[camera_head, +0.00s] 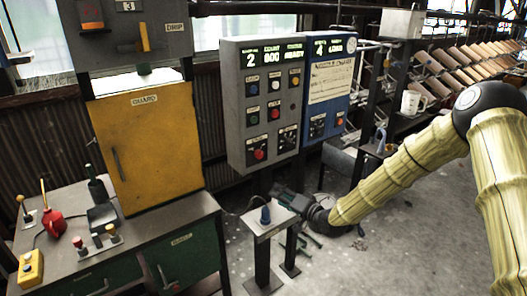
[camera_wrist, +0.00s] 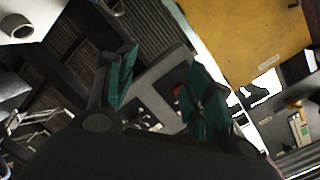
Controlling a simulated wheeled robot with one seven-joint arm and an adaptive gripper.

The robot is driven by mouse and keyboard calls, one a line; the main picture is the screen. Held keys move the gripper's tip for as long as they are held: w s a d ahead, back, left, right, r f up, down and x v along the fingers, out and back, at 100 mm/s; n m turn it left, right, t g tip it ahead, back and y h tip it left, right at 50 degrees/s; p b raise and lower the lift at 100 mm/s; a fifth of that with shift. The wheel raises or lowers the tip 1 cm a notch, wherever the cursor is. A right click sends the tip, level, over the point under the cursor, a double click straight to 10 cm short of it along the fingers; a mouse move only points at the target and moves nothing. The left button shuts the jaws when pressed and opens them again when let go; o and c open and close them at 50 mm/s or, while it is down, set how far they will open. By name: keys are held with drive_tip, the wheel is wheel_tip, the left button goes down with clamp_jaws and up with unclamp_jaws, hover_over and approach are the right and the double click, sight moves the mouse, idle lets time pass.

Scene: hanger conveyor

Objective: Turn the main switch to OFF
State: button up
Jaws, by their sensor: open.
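The grey control panel (camera_head: 236,120) stands upright behind my gripper in the head view, with lit displays and several buttons. A red knob (camera_head: 259,154) sits at its lower left and a dark rotary switch (camera_head: 288,138) at its lower right. Their labels are too small to read, so I cannot tell which is the main switch or its position. My gripper (camera_head: 283,197) is low, below and in front of the panel, apart from it. In the wrist view my gripper (camera_wrist: 162,84) has its green fingers spread, with nothing held between them.
A small stand (camera_head: 267,224) with a blue item is close to my gripper. A yellow guard door (camera_head: 150,145) and a bench (camera_head: 150,244) with tools stand at left. A blue panel (camera_head: 329,100) adjoins the grey one.

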drive_tip(key=t+y, duration=0.1)
approach(261, 155)
drive_tip(key=v, duration=0.2)
drive_tip(key=p+x, duration=0.4)
drive_tip(key=x, duration=0.6)
drive_tip(key=shift+w+a+f+p, duration=0.1)
drive_tip(key=shift+w+a+p, duration=0.1)
drive_tip(key=shift+w+p, duration=0.1)
drive_tip(key=c, duration=1)
